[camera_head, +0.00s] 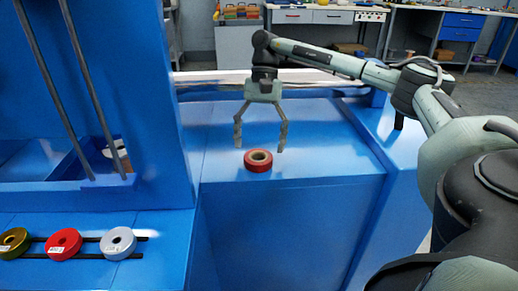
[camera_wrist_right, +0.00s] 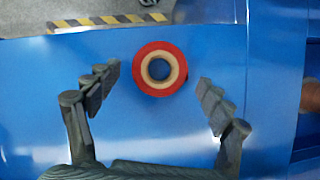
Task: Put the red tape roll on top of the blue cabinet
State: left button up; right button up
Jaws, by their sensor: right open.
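A red tape roll (camera_head: 258,160) lies flat on top of the blue cabinet (camera_head: 330,160), close to its front edge. My right gripper (camera_head: 259,150) is open above and around the roll's position, pointing down, its fingers spread to either side. In the right wrist view the red tape roll (camera_wrist_right: 160,69) shows between and just beyond the two fingertips (camera_wrist_right: 157,76), and no finger touches it. Another red roll (camera_head: 63,244) sits on the lower blue ledge at the left. My left gripper is not in view.
A gold-green roll (camera_head: 14,243) and a white roll (camera_head: 118,243) sit on black rails either side of the red one. A tall blue frame with dark rods (camera_head: 80,80) rises left of the cabinet. The rest of the cabinet top is clear. Workbenches (camera_head: 330,15) stand far behind.

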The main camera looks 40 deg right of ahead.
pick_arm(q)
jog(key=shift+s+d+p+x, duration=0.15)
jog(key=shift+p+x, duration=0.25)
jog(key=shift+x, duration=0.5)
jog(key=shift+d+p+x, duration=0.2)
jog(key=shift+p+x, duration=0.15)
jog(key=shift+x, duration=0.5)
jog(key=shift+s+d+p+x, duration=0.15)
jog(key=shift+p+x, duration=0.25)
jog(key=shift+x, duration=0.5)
pick_arm(e)
jog(key=v, duration=1)
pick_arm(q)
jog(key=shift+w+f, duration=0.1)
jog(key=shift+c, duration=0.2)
pick_arm(e)
jog(key=shift+r, duration=0.1)
